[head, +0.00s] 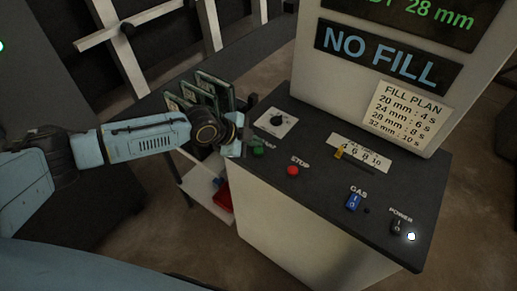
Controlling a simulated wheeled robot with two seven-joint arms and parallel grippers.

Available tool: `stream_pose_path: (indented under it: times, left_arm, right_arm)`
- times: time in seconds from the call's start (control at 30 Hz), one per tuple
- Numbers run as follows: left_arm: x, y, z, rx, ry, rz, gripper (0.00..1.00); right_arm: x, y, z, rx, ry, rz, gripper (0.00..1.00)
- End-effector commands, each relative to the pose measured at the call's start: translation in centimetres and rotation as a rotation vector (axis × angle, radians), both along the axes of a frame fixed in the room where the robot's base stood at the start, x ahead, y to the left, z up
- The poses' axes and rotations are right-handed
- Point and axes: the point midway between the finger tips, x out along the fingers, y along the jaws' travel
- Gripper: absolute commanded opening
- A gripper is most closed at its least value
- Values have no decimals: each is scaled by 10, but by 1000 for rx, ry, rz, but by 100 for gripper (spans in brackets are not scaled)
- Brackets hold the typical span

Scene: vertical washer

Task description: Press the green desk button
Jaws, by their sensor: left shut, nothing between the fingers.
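The green button (258,151) is on the dark desk top, near its left edge, left of the red STOP button (293,171). Its label is partly covered by my left gripper. My left gripper (246,142) is shut and empty, at the desk's left edge just left of and above the green button. I cannot tell whether it touches the button. My right gripper is not in view.
The desk (320,205) also holds a dial (277,119), a slider with a yellow knob (339,153), a blue GAS switch (353,201) and a POWER switch (397,227). A NO FILL sign (388,57) hangs behind. A rack of dark panels (214,88) stands left.

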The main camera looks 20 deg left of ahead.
Motion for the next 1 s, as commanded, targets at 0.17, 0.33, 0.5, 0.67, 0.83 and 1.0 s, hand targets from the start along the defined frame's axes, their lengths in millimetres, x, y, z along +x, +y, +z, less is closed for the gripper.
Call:
stream_pose_path:
  times: [0.17,0.33,0.5,0.67,0.83,1.0]
  left_arm:
    - [0,0,-7,-1,1,1,0]
    - [0,0,-9,-1,1,1,0]
    - [0,0,-8,0,0,0,0]
    - [0,0,-9,0,0,0,0]
    - [0,0,-11,0,0,0,0]
    - [0,0,-13,0,0,0,0]
  right_arm:
    - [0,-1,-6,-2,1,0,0]
    - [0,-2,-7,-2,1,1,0]
    - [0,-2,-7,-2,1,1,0]
    - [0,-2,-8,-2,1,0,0]
    - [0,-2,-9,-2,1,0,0]
    - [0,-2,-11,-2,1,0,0]
